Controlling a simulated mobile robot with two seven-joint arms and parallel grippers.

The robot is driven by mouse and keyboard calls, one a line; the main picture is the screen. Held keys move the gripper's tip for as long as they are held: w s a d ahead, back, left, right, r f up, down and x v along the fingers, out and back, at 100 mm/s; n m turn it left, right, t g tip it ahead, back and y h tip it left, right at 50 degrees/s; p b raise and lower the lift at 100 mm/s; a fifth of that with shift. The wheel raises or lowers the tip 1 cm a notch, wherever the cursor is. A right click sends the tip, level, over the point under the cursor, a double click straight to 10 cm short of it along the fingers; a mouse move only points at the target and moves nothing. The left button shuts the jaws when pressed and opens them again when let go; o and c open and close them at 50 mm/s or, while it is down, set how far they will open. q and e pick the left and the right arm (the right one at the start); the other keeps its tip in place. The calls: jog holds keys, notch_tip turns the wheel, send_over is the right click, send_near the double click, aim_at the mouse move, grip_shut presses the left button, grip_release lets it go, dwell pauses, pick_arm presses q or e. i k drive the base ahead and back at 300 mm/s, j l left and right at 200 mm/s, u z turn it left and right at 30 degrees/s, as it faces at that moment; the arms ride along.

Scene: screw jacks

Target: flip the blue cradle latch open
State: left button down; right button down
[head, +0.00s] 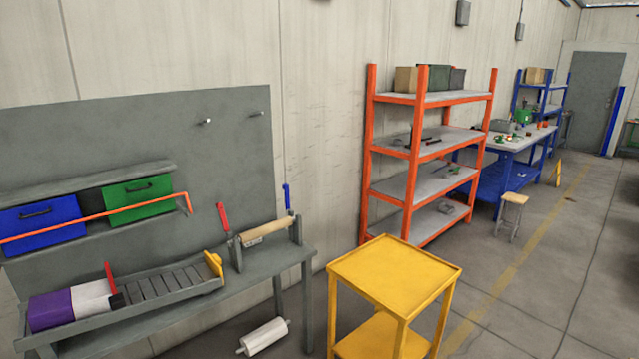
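The blue latch (286,196) stands upright at the right end of a grey cradle (237,254) on the workbench. A red latch (222,216) stands at the cradle's left end, tilted slightly left. A tan roller (266,231) lies across the cradle between the two ends. I cannot tell from here how the blue latch engages the cradle. Neither of my grippers is in view.
The grey bench (293,257) also holds a slatted tray (215,284) with purple and white blocks. An orange bar (110,212) crosses the blue and green drawers. A white roller (263,337) lies on the floor. A yellow cart (395,272) stands right of the bench.

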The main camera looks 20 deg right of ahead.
aim_at(286, 186)
jog(key=i+l+z, duration=0.1)
jog(key=i+z, duration=0.6)
jog(key=i, duration=0.15)
jog(key=i+j+z, duration=0.15)
jog(key=i+z, duration=0.2)
jog(key=i, duration=0.05)
